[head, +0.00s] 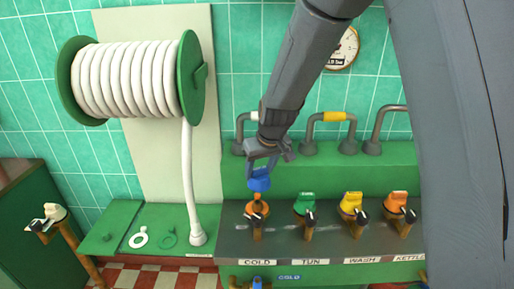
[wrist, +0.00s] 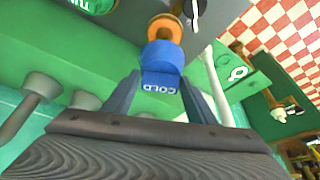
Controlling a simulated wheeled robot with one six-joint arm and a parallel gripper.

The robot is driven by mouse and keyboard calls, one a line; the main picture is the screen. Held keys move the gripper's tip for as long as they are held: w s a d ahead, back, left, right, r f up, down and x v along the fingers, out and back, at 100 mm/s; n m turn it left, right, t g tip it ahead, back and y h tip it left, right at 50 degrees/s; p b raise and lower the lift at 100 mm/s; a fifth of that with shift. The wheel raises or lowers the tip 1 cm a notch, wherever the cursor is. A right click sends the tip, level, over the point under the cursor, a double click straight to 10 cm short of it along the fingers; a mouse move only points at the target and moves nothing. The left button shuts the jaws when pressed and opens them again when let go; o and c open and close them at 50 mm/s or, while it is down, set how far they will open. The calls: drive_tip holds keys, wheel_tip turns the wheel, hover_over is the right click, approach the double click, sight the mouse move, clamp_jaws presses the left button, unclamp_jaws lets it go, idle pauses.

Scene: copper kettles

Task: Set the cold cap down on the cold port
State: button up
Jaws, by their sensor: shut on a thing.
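The cold cap (head: 260,183) is blue, and the word COLD shows on it in the wrist view (wrist: 162,80). My gripper (head: 263,167) is shut on it, one finger on each side; the fingers also show in the wrist view (wrist: 160,88). The cold port (head: 257,208) is a copper-orange fitting above the COLD label. The cap is directly above the port in the head view, with its lower end close to the port's top. In the wrist view the cap partly hides the port (wrist: 165,24). I cannot tell whether they touch.
To the right stand ports with a green cap (head: 304,203), a yellow cap (head: 351,203) and an orange cap (head: 397,201). Bent pipes (head: 328,118) rise behind. A hose reel (head: 130,80) hangs left, its white hose (head: 188,180) running down beside the counter.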

sight(263, 180)
drive_tip(key=shift+w+a+r, duration=0.15)
drive_tip(key=shift+w+a, duration=0.2)
drive_tip(key=shift+w, duration=0.1)
wheel_tip(263, 180, down, 11)
drive_tip(key=b, duration=0.8)
drive_tip(key=shift+r, duration=0.15)
drive_tip(key=shift+d+f+b, duration=0.1)
drive_tip(key=shift+f+b, duration=0.4)
drive_tip(key=shift+b, duration=0.2)
drive_tip(key=o, duration=1.1)
drive_tip(key=shift+s, duration=0.1)
drive_tip(key=shift+c, duration=0.2)
drive_tip(key=shift+r, duration=0.1)
drive_tip(key=shift+b+v, duration=0.4)
drive_tip(key=shift+v, duration=3.45)
